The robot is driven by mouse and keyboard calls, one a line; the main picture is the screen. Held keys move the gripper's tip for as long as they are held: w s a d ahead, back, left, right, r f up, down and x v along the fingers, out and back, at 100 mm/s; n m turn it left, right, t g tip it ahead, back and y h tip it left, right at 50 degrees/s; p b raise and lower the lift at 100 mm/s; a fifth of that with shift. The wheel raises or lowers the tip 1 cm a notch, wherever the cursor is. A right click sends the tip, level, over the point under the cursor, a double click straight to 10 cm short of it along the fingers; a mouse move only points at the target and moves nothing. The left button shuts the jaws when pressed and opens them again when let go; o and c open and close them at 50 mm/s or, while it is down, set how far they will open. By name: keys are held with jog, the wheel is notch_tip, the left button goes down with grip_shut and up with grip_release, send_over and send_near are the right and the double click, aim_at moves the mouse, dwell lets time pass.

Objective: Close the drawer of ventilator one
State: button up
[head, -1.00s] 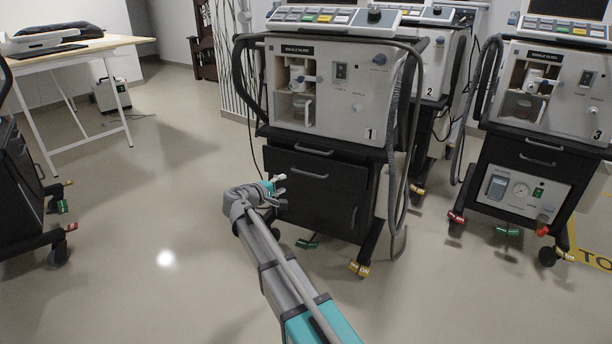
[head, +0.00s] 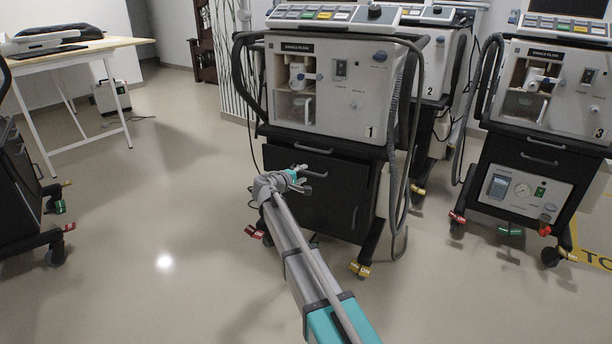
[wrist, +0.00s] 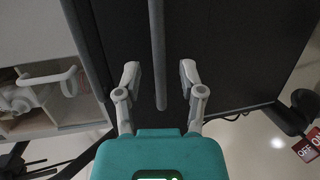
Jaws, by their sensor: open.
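Ventilator one (head: 335,118) stands in the middle of the head view, with a pale front marked 1 above a black base. The base has a dark front (head: 335,195) with a horizontal handle (head: 315,151) near its top. I cannot tell how far the drawer stands out. My gripper (head: 304,179) is in front of the upper part of this base, hiding some of it. In the wrist view, my gripper (wrist: 157,88) is open and empty. A grey handle bar (wrist: 157,50) runs between the lines of its two fingers, against the dark panel (wrist: 215,45). Contact is not visible.
Hoses (head: 398,170) hang at ventilator one's right side. Coloured caster tags (head: 359,269) show at its feet. Ventilator two (head: 432,75) is behind, ventilator three (head: 550,100) at right. A dark cart (head: 22,185) stands at left. The floor between is clear.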

jog(key=shift+x, duration=1.15)
grip_shut()
